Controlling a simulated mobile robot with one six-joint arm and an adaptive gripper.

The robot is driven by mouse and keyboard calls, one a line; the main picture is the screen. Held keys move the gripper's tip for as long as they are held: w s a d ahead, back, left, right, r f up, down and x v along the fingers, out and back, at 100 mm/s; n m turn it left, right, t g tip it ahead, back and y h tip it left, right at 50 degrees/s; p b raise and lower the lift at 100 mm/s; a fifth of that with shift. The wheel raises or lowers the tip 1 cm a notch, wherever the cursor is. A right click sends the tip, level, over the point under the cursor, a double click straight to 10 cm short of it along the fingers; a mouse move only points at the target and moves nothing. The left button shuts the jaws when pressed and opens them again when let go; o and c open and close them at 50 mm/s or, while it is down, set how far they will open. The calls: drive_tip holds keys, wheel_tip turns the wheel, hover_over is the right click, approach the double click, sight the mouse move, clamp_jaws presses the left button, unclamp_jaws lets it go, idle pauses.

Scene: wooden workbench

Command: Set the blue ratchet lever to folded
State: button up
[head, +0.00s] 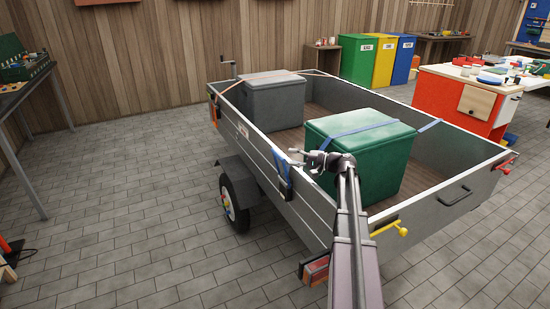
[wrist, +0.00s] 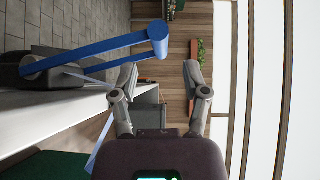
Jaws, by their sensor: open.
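The blue ratchet lever (head: 279,166) is on the outer side wall of the trailer (head: 258,145), beside the green box (head: 385,165). In the wrist view, the lever (wrist: 95,52) sticks out from its dark ratchet body (wrist: 45,77), with its rounded end at upper middle. My gripper (head: 308,160) is open and empty, just right of the lever in the head view. In the wrist view, my gripper (wrist: 160,76) shows a wide gap between its fingers.
A blue strap (head: 355,130) crosses the green box. A grey box (head: 273,100) stands farther back in the trailer under an orange strap. A yellow handle (head: 390,228) sits at the near corner.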

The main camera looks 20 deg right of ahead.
sight(278, 154)
drive_tip(key=shift+x, duration=2.85)
